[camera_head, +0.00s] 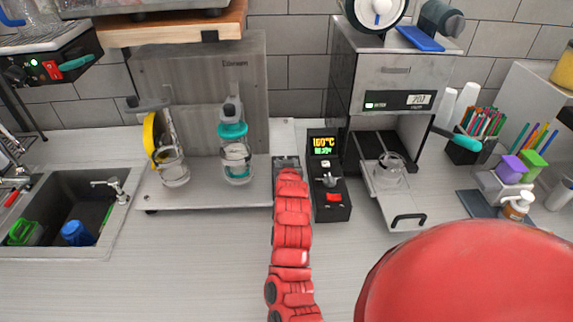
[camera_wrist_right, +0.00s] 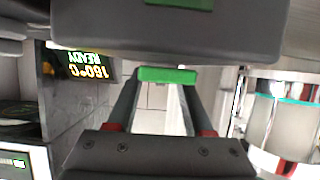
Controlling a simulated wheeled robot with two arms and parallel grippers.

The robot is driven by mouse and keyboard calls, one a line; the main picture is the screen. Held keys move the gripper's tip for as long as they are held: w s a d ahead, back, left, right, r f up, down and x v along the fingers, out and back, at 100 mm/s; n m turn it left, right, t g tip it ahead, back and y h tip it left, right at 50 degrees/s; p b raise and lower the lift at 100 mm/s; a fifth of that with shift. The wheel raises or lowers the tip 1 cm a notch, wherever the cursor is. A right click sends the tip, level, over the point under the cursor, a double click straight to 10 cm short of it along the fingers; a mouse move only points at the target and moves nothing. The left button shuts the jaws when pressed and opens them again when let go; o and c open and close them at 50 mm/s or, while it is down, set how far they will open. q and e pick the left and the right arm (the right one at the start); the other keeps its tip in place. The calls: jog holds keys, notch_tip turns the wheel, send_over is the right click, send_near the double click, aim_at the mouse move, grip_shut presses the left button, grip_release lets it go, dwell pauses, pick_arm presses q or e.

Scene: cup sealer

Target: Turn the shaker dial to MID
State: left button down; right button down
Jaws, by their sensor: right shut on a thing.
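My right gripper (camera_head: 286,161) is at the front right of the grey shaker-like unit (camera_head: 262,100), left of the black box with the display. In the right wrist view the fingers of my right gripper (camera_wrist_right: 160,84) come together on a small part at a green bar (camera_wrist_right: 167,75). I take this part to be the shaker dial, but its face and markings are hidden. A dark grey block (camera_wrist_right: 150,30) overhangs the fingertips. A glass cup with a teal ring (camera_head: 236,148) stands left of the gripper. My left gripper is not in view.
The black box (camera_head: 331,208) with its 160°C READY display stands close to the gripper's right. Right of it, a steel machine (camera_head: 397,75) has an open tray (camera_head: 402,210) with a glass cup. A sink (camera_head: 70,200) is at the left. The front counter (camera_head: 180,275) is clear.

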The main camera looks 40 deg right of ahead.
jog(key=shift+f, duration=0.1)
jog(key=shift+c, duration=1.6)
grip_release()
jog(key=shift+s, duration=0.1)
jog(key=shift+s+a+r+b, duration=0.3)
jog(key=shift+s+a+b, duration=0.05)
jog(key=shift+s, duration=0.05)
jog(key=b+v, duration=0.2)
jog(key=v, duration=0.5)
jog(key=shift+s+a+b, duration=0.1)
jog(key=shift+s+b, duration=0.05)
jog(key=shift+b, duration=0.2)
jog(key=p+v, duration=0.9)
jog(key=p, duration=0.2)
jog(key=shift+p, duration=0.35)
